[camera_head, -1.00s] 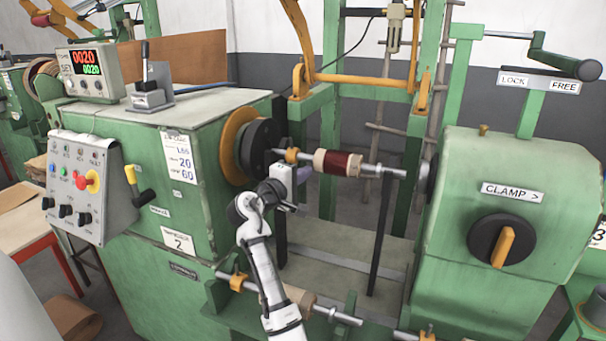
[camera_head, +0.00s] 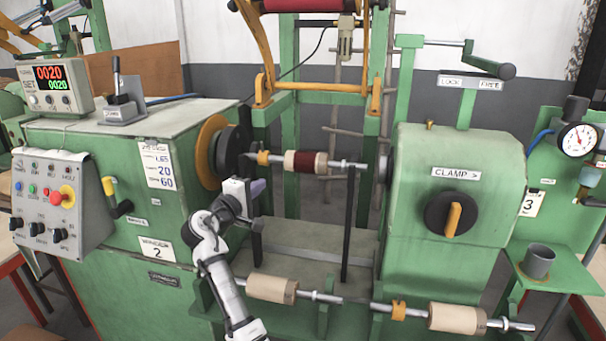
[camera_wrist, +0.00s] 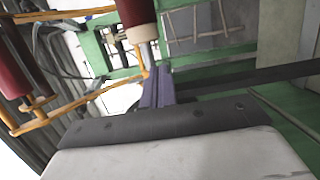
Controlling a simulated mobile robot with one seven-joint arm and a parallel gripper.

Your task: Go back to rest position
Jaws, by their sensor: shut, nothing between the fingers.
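My white arm rises from the bottom of the head view in front of the green winding machine (camera_head: 120,230). My gripper (camera_head: 257,188) is shut and empty, just below the left end of the shaft that carries the coil (camera_head: 306,162), which has dark red winding and pale ends. In the wrist view the two purple-grey fingers (camera_wrist: 157,86) are together. A pale coil end with dark red winding (camera_wrist: 135,20) shows beyond them, apart from them. The shaft sits between the dark chuck (camera_head: 232,152) and the tailstock (camera_head: 455,165).
Pale spools (camera_head: 272,288) lie on a lower shaft close to my arm. A dark upright post (camera_head: 348,225) stands right of my gripper. A control box (camera_head: 60,190) is at the left. A grey cup (camera_head: 537,262) stands on a green shelf at the right.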

